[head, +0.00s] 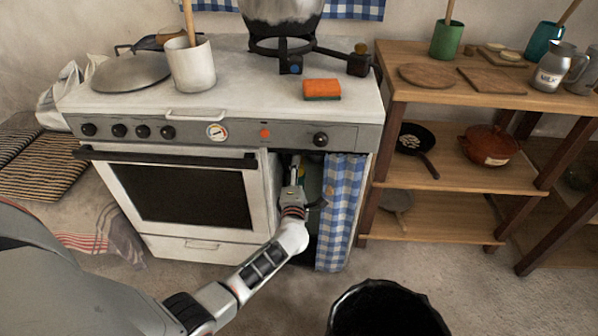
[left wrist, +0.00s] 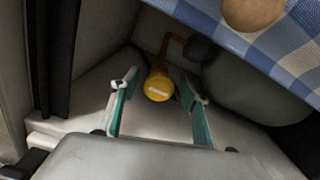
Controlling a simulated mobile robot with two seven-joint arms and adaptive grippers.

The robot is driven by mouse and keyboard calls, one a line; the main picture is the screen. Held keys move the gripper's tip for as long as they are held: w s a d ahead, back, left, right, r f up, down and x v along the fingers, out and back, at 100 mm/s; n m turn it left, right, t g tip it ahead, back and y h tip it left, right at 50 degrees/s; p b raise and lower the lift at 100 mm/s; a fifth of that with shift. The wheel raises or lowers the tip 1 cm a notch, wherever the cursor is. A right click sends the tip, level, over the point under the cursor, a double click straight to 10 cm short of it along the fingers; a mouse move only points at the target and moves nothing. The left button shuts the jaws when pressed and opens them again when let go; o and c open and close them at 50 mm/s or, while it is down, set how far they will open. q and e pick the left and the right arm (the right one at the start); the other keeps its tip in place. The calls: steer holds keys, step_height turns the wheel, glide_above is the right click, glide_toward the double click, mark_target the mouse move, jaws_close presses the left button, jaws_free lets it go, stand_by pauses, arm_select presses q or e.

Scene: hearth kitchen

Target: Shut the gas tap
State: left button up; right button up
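A round yellow knob (left wrist: 158,88) with a pale bar across its face sits inside the open compartment beside the oven; it looks like the gas tap. A brown pipe (left wrist: 175,44) rises behind it. My left gripper (head: 295,172) reaches into the compartment, left of the blue checked curtain (head: 342,210). In the left wrist view its teal-padded fingers (left wrist: 159,84) are apart, one on each side of the knob, with visible gaps. I cannot tell how far past the fingertips the knob lies. In the head view the gripper and shadow hide most of the knob. My right gripper is out of view.
A dark grey-green rounded container (left wrist: 245,84) stands right of the knob, partly under the curtain. The compartment's pale wall (left wrist: 100,35) is on the left. The white stove (head: 190,185) stands left, a wooden shelf (head: 460,170) right, and a black bin (head: 385,310) in front.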

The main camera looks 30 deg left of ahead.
arm_select(q)
steer(key=v, duration=1.2)
stand_by(0.5)
